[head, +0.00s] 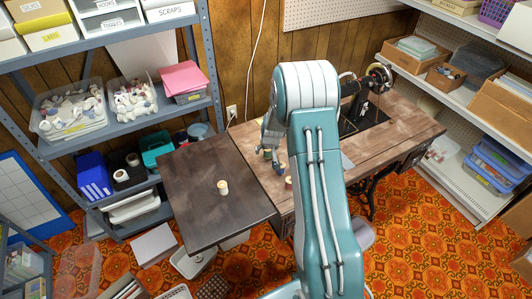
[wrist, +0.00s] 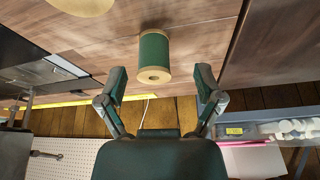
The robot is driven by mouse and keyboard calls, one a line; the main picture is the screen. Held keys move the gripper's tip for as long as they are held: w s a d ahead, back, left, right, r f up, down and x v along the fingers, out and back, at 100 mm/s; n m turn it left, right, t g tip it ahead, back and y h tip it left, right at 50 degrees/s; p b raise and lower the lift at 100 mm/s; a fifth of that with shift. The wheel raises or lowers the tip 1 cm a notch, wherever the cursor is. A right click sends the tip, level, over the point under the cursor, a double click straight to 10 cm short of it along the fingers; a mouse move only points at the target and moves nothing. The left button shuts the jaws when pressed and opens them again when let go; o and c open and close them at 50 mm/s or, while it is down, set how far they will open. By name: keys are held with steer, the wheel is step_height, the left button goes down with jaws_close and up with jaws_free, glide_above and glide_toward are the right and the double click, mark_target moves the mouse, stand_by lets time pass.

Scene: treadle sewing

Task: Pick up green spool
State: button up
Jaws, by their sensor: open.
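The green spool (wrist: 154,55), wound with dark green thread and with pale tan ends, shows in the wrist view on the brown wooden tabletop. My gripper (wrist: 160,79) is open, with one finger to each side of the spool's near end. The fingertips appear apart from the spool, and nothing is held. In the head view my gripper (head: 268,147) is low over the left part of the sewing table (head: 400,128). The arm and gripper partly hide the small spools there.
A cream spool (head: 223,187) stands on the dark side table (head: 200,215), which is otherwise clear. A reddish spool (head: 288,183) is beside my arm. The black sewing machine (head: 362,106) stands to the right. Shelves (head: 130,150) with bins flank the left.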

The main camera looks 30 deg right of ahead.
steer(key=shift+x, duration=1.2)
steer(key=shift+d+f, duration=0.15)
steer(key=shift+d, duration=0.35)
steer(key=shift+a, duration=0.35)
steer(key=c, duration=0.9)
steer(key=shift+d, duration=0.1)
steer(key=shift+d+r, duration=0.1)
steer(key=shift+r, duration=0.4)
step_height(320, 180, up, 3)
steer(key=shift+s+f, duration=0.1)
steer(key=shift+f, duration=0.05)
steer(key=s+r, duration=0.9)
steer(key=s, duration=0.4)
steer(key=shift+s+r, duration=0.2)
steer(key=shift+s, duration=0.2)
